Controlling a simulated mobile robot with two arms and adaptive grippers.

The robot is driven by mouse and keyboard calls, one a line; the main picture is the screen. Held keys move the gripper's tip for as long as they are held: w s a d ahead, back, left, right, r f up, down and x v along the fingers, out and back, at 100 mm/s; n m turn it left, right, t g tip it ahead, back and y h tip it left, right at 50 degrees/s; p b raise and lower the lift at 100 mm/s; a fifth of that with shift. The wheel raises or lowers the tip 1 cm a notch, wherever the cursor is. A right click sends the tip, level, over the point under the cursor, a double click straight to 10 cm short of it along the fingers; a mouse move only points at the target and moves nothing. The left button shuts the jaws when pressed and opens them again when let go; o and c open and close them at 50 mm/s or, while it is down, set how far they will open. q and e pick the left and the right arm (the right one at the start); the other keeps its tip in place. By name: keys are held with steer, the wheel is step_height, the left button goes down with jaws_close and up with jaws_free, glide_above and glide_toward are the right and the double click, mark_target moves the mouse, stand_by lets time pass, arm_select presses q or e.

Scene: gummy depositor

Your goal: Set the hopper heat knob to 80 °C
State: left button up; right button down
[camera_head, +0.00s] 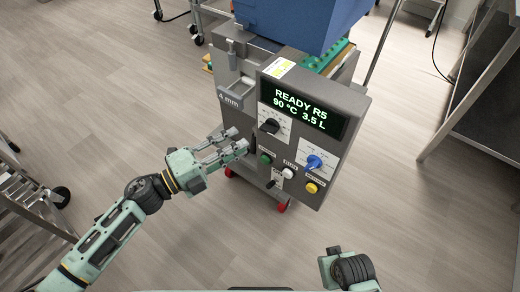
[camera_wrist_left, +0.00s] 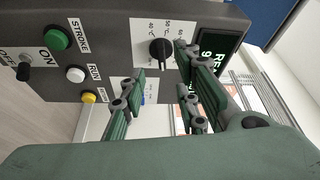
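The hopper heat knob, a black dial on a white scale plate, shows in the head view (camera_head: 270,126) and in the left wrist view (camera_wrist_left: 160,50). The display (camera_head: 304,107) reads "READY R5", "90 °C 3.5 L". My left gripper (camera_head: 236,140) is in front of the panel's left edge, just left of and below the knob. In the left wrist view its fingers (camera_wrist_left: 161,78) are spread and empty, with the knob beyond the gap between them. They look apart from the knob. My right gripper's fingers do not show; only part of that arm is at the bottom.
The panel also carries a green button (camera_head: 266,158), a white button (camera_head: 288,172), a yellow button (camera_head: 311,187), a blue knob (camera_head: 314,162) and a toggle switch (camera_wrist_left: 23,72). A metal table (camera_head: 480,105) stands at the right.

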mark_target(266, 132)
arm_select(q)
steer(key=x, duration=0.8)
steer(key=shift+s+d, duration=0.1)
steer(key=shift+s, duration=0.1)
jaws_close()
